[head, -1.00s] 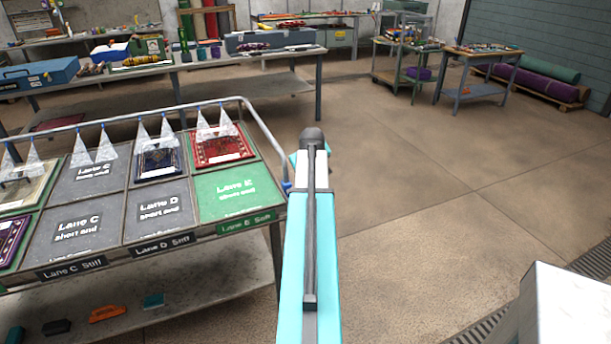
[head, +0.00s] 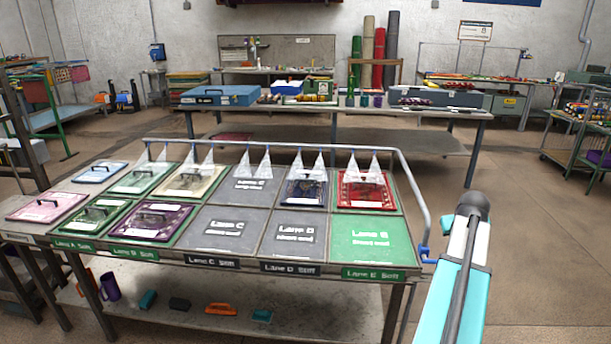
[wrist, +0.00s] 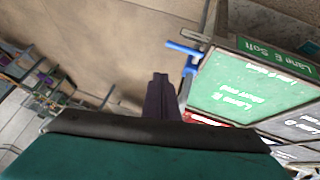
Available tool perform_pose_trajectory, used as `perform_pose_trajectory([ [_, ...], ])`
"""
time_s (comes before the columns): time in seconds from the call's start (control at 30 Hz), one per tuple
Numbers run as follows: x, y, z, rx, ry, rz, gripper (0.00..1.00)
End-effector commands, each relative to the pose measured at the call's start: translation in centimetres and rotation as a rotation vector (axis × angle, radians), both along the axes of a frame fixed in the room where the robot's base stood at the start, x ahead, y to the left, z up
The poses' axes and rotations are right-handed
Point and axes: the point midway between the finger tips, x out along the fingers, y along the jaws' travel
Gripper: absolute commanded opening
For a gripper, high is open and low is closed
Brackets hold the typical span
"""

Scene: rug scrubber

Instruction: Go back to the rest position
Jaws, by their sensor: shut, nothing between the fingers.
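My gripper (wrist: 160,78) shows in the wrist view as dark fingers pressed together, with nothing between them. It points out over bare floor beside the lane table (head: 330,265). In the wrist view, the green Lane E panel (wrist: 235,85) lies to the right of the fingers, apart from them. In the head view my arm rises at the right, past the table's right end. The fingers cannot be made out there.
A pipe (head: 415,180) with spray cones runs above the lanes; its blue fitting (wrist: 185,48) is near my gripper. Framed mats, such as a red one (head: 365,192), lie in several lanes. A workbench (head: 330,115) stands behind. Floor (head: 530,240) is clear to the right.

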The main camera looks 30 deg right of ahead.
Motion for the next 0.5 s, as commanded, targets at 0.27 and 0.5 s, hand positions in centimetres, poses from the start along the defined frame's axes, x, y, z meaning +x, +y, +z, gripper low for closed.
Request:
perform_pose_trajectory([
  [0.27, 2.5, 2.9, -3.4, 0.049, 0.017, 0.03, 0.0],
  [0.5, 6.9, 9.6, -10.2, 0.147, 0.062, 0.092, 0.0],
])
